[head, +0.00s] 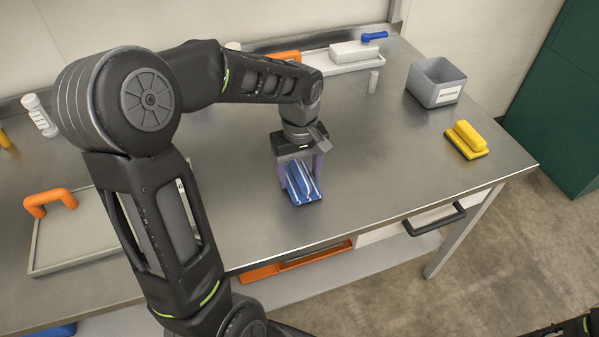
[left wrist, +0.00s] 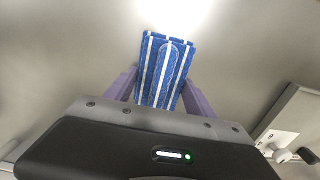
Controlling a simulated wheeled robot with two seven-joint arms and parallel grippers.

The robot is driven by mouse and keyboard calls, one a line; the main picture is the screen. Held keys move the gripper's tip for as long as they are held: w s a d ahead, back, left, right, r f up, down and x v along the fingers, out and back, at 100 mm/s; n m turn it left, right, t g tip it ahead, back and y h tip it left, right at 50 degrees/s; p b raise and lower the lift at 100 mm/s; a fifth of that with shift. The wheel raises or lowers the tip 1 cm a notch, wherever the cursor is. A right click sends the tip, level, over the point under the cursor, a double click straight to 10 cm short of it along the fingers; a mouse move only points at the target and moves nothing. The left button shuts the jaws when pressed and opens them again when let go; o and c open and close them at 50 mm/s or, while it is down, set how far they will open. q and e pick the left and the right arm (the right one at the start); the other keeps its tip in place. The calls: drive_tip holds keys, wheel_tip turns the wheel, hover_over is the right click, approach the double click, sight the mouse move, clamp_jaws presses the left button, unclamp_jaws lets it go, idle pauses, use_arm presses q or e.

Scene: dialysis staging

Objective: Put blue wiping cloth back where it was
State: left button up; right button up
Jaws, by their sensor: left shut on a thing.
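The blue wiping cloth (head: 306,190) has white stripes and a raised strip along its middle. It is over the middle of the steel table, near the front edge. My left gripper (head: 303,177) points down at it, with its purple fingers on either side and shut on it. The left wrist view also shows the cloth (left wrist: 165,65) between the fingers, its far end sticking out beyond them. I cannot tell whether the cloth touches the table.
On the steel table (head: 390,165), a yellow sponge-like block (head: 467,137) and a grey bin (head: 436,82) stand at the right. A white tray (head: 345,62) lies at the back. A flat tray with an orange handle (head: 50,200) is at the left. Bare steel surrounds the cloth.

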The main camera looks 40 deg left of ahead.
sight(300, 170)
use_arm(q)
drive_tip(key=shift+f, duration=0.2)
drive_tip(key=o, duration=1.2)
drive_tip(key=shift+r, duration=0.1)
wheel_tip(300, 170, up, 12)
drive_tip(key=shift+r+p, duration=0.15)
drive_tip(key=shift+p, duration=0.2)
